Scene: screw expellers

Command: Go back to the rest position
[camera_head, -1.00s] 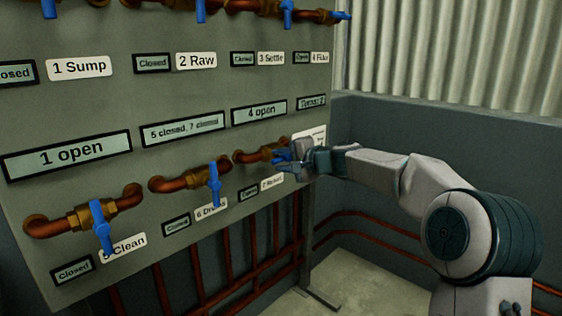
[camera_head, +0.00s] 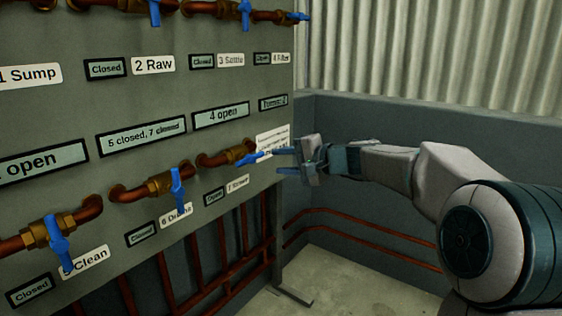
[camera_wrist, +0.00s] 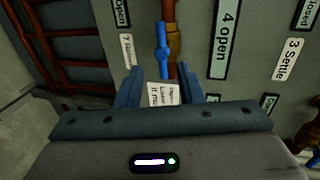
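My gripper (camera_head: 282,160) is open and empty, at the right edge of the valve panel (camera_head: 60,112). Its two fingers point left toward the valve labelled 7. In the wrist view, my gripper (camera_wrist: 159,88) shows its blue-grey fingers spread apart with nothing between them. The blue handle of valve 7 (camera_head: 254,158) is just left of the fingertips and looks clear of them. In the wrist view this blue handle (camera_wrist: 163,50) lies ahead of the gap, along its brass valve and copper pipe. The small display (camera_wrist: 122,13) beside its label reads Open.
Other blue-handled valves, such as 6 (camera_head: 177,190) and 5 (camera_head: 59,243), stick out of the panel to the left. A grey wall with copper pipes (camera_head: 370,226) stands behind my arm. Bare floor (camera_head: 335,285) shows below.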

